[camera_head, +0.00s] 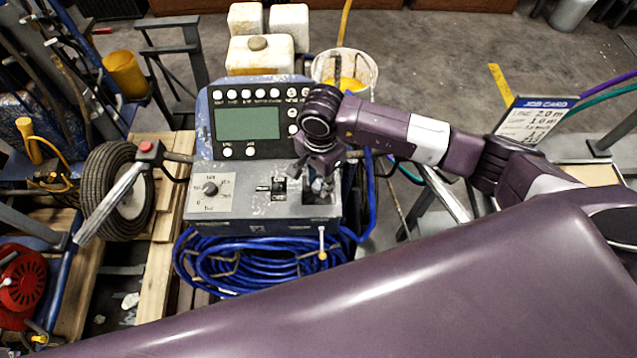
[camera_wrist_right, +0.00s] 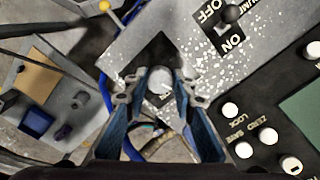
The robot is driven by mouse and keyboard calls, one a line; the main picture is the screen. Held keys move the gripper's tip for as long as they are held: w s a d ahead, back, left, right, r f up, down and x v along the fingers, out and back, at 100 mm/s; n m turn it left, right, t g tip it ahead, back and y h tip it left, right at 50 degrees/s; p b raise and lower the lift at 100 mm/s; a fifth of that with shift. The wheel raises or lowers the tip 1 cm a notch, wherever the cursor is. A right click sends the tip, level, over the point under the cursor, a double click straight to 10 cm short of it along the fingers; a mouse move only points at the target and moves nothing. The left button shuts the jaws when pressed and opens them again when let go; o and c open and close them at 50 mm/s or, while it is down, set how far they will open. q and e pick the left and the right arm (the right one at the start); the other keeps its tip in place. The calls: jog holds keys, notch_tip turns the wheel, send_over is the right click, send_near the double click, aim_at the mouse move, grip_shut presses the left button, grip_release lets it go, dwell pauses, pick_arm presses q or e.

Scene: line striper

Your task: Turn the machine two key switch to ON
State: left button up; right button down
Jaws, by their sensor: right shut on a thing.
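The line striper's grey control panel (camera_head: 255,178) stands in the middle of the head view. My right gripper (camera_head: 320,178) reaches down over the right end of this panel and covers what sits there. In the right wrist view my gripper (camera_wrist_right: 160,92) has its two blue fingers closed around a small light-grey round piece (camera_wrist_right: 160,77), which looks like the key switch. Its markings and its turn position are hidden. Beside it is a black toggle (camera_wrist_right: 232,14) with OFF and ON labels and the word PUMP. My left gripper is not in view.
A dial (camera_head: 210,188) sits at the panel's left, and a display (camera_head: 248,123) with white buttons stands behind. Coiled blue hose (camera_head: 240,262) hangs below the panel. A handlebar with a red button (camera_head: 146,147) is at left. A job card (camera_head: 536,118) stands at right.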

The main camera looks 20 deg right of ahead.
aim_at(318, 186)
jog(key=m+b, duration=0.3)
jog(key=m, duration=0.2)
jog(key=shift+w+f+m+b, duration=0.1)
jog(key=shift+f+m+b, duration=0.05)
jog(key=shift+m+b, duration=1.15)
jog(key=shift+m, duration=0.8)
jog(key=shift+r, duration=0.2)
jog(key=c, duration=1.6)
grip_release()
jog(key=shift+r, duration=0.2)
notch_tip(318, 186, up, 12)
jog(key=shift+s+f, duration=0.2)
